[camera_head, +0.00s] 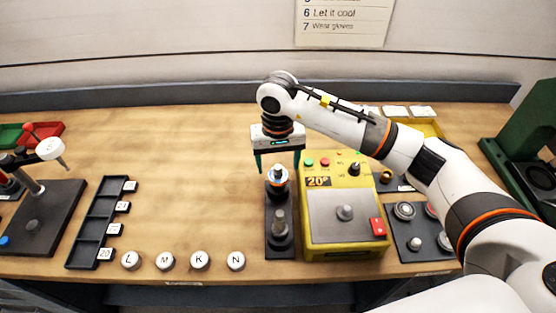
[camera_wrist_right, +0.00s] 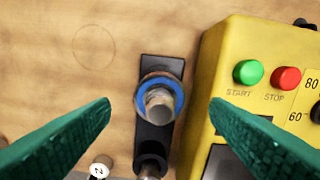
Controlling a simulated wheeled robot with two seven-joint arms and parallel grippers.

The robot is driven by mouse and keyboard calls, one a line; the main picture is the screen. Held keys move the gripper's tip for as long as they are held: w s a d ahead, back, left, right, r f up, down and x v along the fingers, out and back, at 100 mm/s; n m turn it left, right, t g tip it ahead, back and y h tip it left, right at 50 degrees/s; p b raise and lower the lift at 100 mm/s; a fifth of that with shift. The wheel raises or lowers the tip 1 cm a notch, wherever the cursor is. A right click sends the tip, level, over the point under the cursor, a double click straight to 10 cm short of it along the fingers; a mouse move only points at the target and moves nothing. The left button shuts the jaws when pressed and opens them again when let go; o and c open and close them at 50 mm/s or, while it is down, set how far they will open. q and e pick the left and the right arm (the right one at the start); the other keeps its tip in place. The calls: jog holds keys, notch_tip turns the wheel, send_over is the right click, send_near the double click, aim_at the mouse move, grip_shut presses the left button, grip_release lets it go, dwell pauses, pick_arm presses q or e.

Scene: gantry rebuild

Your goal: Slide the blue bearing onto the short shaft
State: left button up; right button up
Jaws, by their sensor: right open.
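The blue bearing (camera_head: 277,174) shows as a blue ring around the upper part of a metal shaft at the far end of a dark base plate (camera_head: 268,215). In the right wrist view the blue bearing (camera_wrist_right: 178,97) circles the shaft top (camera_wrist_right: 160,102). I cannot tell how far down it sits. A second shaft (camera_head: 280,230) stands at the near end of the plate. My right gripper (camera_head: 278,164) is open above the bearing, its green fingers on either side and apart from it. My left gripper is not in view.
A yellow heater box (camera_head: 318,238) with buttons stands just right of the plate. Several lettered round caps (camera_head: 200,261) line the front edge. A black slotted tray (camera_head: 88,225) lies to the left. The wood table (camera_head: 185,170) between is clear.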

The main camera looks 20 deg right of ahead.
notch_tip(320, 180, up, 12)
jog(key=b, duration=0.3)
dwell(0.8)
